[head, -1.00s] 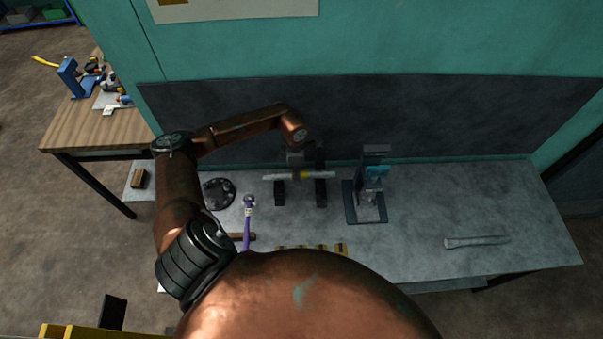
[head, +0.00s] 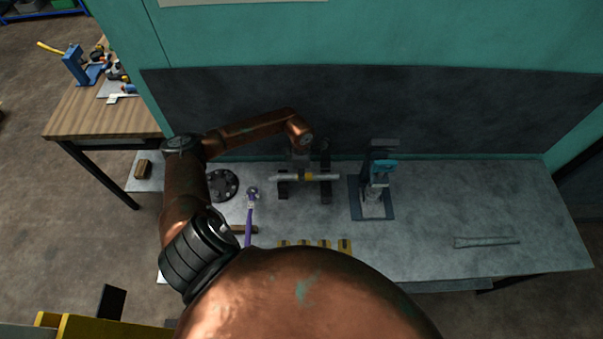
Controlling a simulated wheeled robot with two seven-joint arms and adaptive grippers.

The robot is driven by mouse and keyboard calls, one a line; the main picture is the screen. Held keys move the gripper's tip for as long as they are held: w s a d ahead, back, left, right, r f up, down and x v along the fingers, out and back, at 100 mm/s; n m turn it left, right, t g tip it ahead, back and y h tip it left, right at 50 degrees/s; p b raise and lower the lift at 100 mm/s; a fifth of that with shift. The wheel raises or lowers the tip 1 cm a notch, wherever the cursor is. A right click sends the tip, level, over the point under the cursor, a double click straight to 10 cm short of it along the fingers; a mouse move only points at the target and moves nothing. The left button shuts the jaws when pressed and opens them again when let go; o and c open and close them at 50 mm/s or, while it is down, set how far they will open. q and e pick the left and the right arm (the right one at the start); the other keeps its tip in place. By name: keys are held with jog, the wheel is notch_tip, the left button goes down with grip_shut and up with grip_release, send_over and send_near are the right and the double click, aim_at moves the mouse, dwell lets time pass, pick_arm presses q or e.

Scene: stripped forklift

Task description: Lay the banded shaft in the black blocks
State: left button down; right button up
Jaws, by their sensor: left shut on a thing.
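The banded shaft (head: 322,178) is a pale grey rod with a yellow band near its middle. It lies level, left to right, across the two black blocks, the left block (head: 284,190) and the right block (head: 326,192), which stand on the grey bench. From this angle I cannot tell whether it rests in them or hangs just above. My left gripper (head: 306,172) points down from above and is shut on the shaft near the yellow band. Its fingertips are small and partly hidden. My right gripper is not in view.
A small press (head: 377,185) stands right of the blocks. Left are a dark round flange (head: 223,185) and a purple-handled tool (head: 249,215). Yellow-and-dark pieces (head: 315,246) sit at the front. A grey bar (head: 487,242) lies far right. The bench between the press and bar is clear.

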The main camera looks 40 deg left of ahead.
pick_arm(q)
jog(key=shift+w+f, duration=0.1)
dwell(0.7)
jog(key=c, duration=1.7)
grip_release()
jog(key=shift+d, duration=0.1)
jog(key=shift+c, duration=0.2)
jog(key=shift+o, duration=0.7)
jog(key=shift+s+f, duration=0.15)
jog(key=shift+s, duration=0.05)
notch_tip(320, 180, up, 12)
